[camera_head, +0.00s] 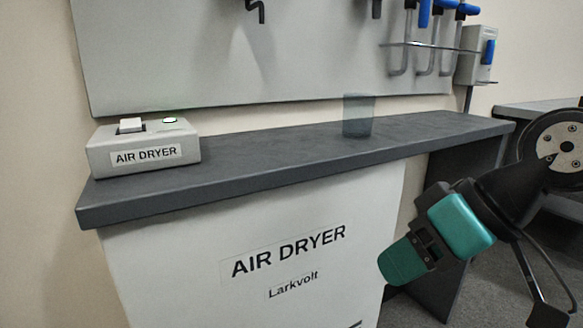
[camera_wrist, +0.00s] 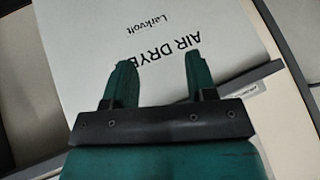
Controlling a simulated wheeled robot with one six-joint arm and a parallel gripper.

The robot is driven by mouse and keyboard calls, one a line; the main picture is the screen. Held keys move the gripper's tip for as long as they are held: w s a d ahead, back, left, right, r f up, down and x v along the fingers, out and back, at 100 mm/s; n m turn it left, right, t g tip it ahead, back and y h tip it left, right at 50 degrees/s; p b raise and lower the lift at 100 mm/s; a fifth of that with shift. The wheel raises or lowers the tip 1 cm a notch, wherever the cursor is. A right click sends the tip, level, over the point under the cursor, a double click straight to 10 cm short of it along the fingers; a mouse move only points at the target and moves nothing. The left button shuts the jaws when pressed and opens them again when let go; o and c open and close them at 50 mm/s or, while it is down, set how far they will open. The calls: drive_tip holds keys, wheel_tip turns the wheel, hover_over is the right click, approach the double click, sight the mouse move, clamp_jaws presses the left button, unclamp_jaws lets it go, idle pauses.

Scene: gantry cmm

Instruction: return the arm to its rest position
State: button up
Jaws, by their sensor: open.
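My gripper (camera_head: 400,264) is at the lower right of the head view, in front of the air dryer cabinet and below the shelf edge. In the wrist view my gripper (camera_wrist: 158,62) shows two green fingers standing apart with nothing between them. The white cabinet front (camera_head: 200,275) labelled AIR DRYER Larkvolt fills the lower middle of the head view. The same cabinet front (camera_wrist: 85,50) lies beyond the fingers in the wrist view, its lettering upside down and partly hidden by the fingers.
A dark grey shelf (camera_head: 270,158) tops the cabinet. On it stand a switch box (camera_head: 145,150) labelled AIR DRYER and a translucent cup (camera_head: 358,116). Tools with blue handles (camera_head: 424,14) hang at the upper right. Another bench (camera_head: 535,108) is at the right.

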drive_tip(key=s+d+f+g+h+p, duration=0.2)
drive_tip(key=s+g+h, duration=0.1)
drive_tip(key=s, duration=0.6)
wheel_tip(320, 180, up, 34)
drive_tip(key=p, duration=3.4)
drive_tip(key=shift+w+a+r+p, duration=0.25)
drive_tip(key=shift+w+a+p, duration=0.05)
drive_tip(key=shift+p, duration=0.1)
